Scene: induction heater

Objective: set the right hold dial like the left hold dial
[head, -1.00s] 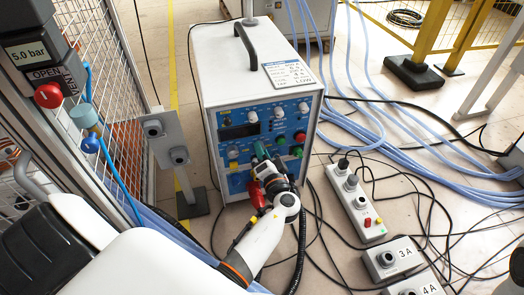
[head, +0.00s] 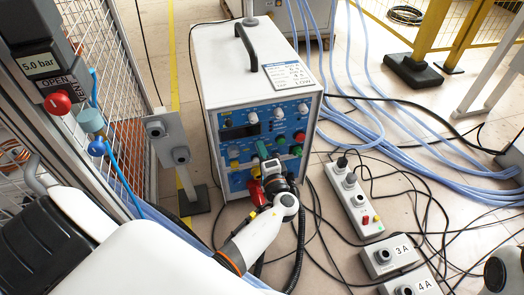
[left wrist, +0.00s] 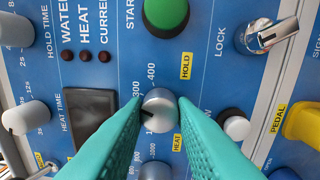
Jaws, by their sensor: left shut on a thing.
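My left gripper (head: 262,157) is at the front panel of the white heater box. In the left wrist view its teal fingers (left wrist: 158,112) are shut on a small silver dial (left wrist: 160,103), one on each side. The dial has a dark mark on its left side in the picture; a scale with 300 and 400 runs beside it. A yellow HOLD label (left wrist: 187,66) and a yellow HEAT label (left wrist: 177,143) are near it. Another silver dial (left wrist: 155,170) is partly hidden below. A knob (left wrist: 14,30) stands by the HOLD TIME text. My right gripper is not in view.
Near the fingers are a green button (left wrist: 165,14), a lock switch (left wrist: 268,37), a white button (left wrist: 235,127) and a HEAT TIME knob (left wrist: 25,117). A grey post with sockets (head: 170,143) stands left of the heater; a power strip (head: 354,203) and cables lie right.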

